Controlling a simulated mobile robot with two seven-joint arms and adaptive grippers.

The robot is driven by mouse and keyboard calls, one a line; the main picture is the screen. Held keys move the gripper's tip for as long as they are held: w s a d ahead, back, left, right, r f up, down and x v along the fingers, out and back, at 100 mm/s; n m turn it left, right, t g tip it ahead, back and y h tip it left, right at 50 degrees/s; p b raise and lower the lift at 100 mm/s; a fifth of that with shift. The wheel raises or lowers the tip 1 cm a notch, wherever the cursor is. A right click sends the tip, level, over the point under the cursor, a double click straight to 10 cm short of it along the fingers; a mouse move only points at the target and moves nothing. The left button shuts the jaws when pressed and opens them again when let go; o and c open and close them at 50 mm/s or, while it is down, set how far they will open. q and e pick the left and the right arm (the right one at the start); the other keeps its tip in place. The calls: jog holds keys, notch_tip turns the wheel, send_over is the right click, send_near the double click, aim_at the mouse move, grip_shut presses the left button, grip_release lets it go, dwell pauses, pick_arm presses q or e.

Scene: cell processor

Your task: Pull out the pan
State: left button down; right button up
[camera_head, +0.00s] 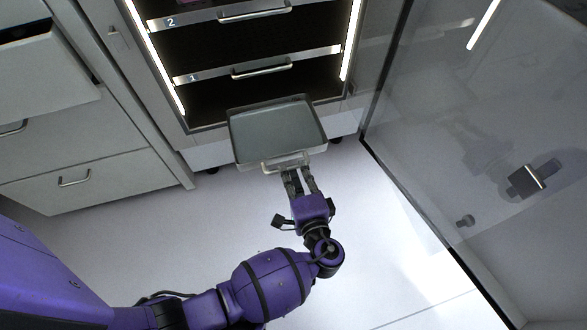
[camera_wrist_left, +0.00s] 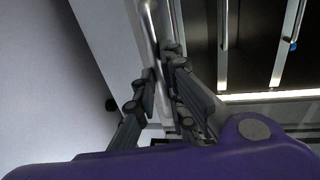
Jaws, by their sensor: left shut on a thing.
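The pan (camera_head: 275,132) is a flat grey tray with a raised rim. In the head view it sticks out of the bottom of the lit cabinet (camera_head: 255,95), toward my left arm. A metal bar handle (camera_head: 287,163) runs along its front edge; the handle also shows in the left wrist view (camera_wrist_left: 152,35). My left gripper (camera_head: 296,172) is shut on this handle, its fingers on both sides of the bar in the left wrist view (camera_wrist_left: 165,75). The gripper partly hides the handle. My right gripper is not in view.
Above the pan, drawers with handles (camera_head: 262,71) labelled 1 and 2 sit in the cabinet. A transparent door (camera_head: 440,120) stands open on the right. Grey drawer cabinets (camera_head: 75,160) stand on the left. The white floor (camera_head: 220,220) in front is clear.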

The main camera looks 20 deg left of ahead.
pick_arm(q)
jog(key=c, duration=2.1)
grip_release()
jog(key=o, duration=0.6)
jog(key=r, duration=0.6)
jog(key=shift+w, duration=0.25)
jog(key=r, duration=0.3)
jog(key=shift+s, duration=0.25)
jog(key=c, duration=0.6)
jog(key=shift+r, duration=0.5)
